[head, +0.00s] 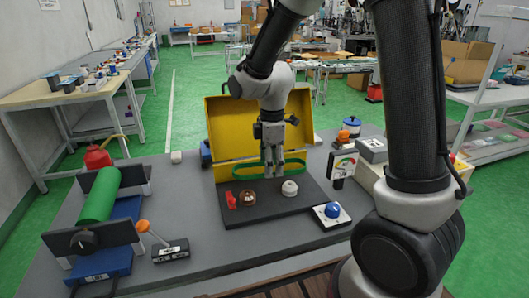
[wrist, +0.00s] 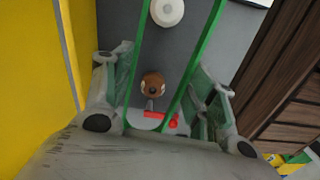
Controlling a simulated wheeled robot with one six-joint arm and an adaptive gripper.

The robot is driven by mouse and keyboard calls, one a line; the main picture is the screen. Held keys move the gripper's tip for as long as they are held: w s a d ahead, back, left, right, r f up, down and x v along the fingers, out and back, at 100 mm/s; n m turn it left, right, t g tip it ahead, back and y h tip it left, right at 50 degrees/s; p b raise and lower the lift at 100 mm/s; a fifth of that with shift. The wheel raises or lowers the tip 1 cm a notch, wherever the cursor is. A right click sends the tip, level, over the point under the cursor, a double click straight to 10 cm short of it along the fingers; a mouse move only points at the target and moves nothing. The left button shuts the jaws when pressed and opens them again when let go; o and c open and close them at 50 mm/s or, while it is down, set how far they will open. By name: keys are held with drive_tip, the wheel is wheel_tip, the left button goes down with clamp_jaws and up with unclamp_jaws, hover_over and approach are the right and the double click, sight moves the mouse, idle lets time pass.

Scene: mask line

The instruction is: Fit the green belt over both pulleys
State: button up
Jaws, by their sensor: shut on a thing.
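The green belt (head: 236,171) is a thin loop held level in my gripper (head: 272,172), above the black board (head: 268,212). In the wrist view the belt (wrist: 192,70) runs as two long strands between my fingers (wrist: 162,85). A brown pulley (head: 248,196) and a white pulley (head: 290,188) stand on the board, below the belt and apart from it in the head view. In the wrist view the brown pulley (wrist: 153,82) and white pulley (wrist: 167,12) appear between the strands. A red lever (head: 231,200) sits left of the brown pulley.
An open yellow toolbox (head: 228,118) stands close behind the board. A blue button box (head: 332,213) is at the board's right, and a gauge (head: 343,166) stands behind it. A green roller (head: 98,195) is at left.

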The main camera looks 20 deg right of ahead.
sight(269, 196)
drive_tip(key=shift+n, duration=0.6)
drive_tip(key=shift+a+f, duration=0.2)
drive_tip(key=shift+f, duration=4.4)
drive_tip(key=o, duration=1)
wheel_tip(269, 196, up, 12)
